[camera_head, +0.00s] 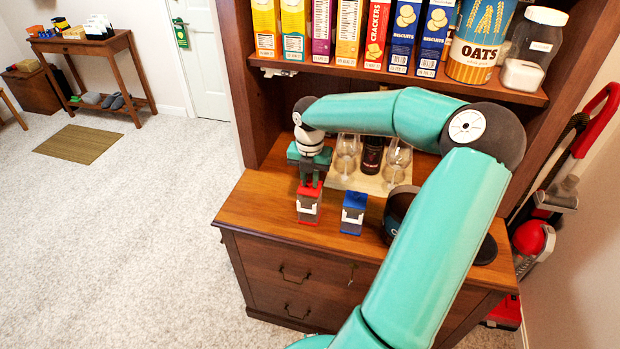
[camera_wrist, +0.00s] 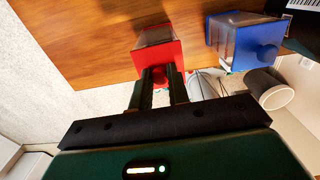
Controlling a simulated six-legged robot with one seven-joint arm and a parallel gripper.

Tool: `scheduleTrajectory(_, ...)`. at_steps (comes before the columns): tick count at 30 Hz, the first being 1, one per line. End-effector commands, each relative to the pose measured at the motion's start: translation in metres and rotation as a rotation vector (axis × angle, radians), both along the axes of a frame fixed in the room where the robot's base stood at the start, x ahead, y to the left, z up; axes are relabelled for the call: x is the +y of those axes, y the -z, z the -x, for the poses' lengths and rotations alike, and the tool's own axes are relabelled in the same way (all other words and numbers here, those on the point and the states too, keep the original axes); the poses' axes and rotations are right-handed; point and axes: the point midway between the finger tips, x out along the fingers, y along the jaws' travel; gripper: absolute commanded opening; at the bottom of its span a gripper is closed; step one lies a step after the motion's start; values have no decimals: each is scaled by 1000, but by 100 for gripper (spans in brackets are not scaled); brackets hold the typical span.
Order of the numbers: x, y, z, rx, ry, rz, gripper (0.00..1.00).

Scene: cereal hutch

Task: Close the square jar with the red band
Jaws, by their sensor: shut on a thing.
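The square jar with the red band (camera_head: 308,213) stands upright on the wooden counter, left of the blue jar. It also shows in the wrist view (camera_wrist: 156,37), with clear walls. Its red lid (camera_head: 309,190) is at the jar's top, facing me in the wrist view (camera_wrist: 173,50). My gripper (camera_head: 311,178) is above the jar, pointing down. In the wrist view its fingers (camera_wrist: 160,78) are shut on the lid's knob, which they partly hide. I cannot tell whether the lid is fully seated or slightly above the rim.
A blue square jar (camera_head: 353,214) stands close on the right, with a dark round container (camera_head: 400,205) beyond it. Wine glasses (camera_head: 347,155) and a dark bottle (camera_head: 372,153) stand behind on a tray. A shelf (camera_head: 400,80) with cereal boxes is above. The counter's left front is clear.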

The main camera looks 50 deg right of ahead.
Motion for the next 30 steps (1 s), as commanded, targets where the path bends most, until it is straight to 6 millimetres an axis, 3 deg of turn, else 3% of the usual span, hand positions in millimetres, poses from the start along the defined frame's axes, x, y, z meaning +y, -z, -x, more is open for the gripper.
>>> scheduleTrajectory(30, 1, 8, 0, 0, -1, 0, 0)
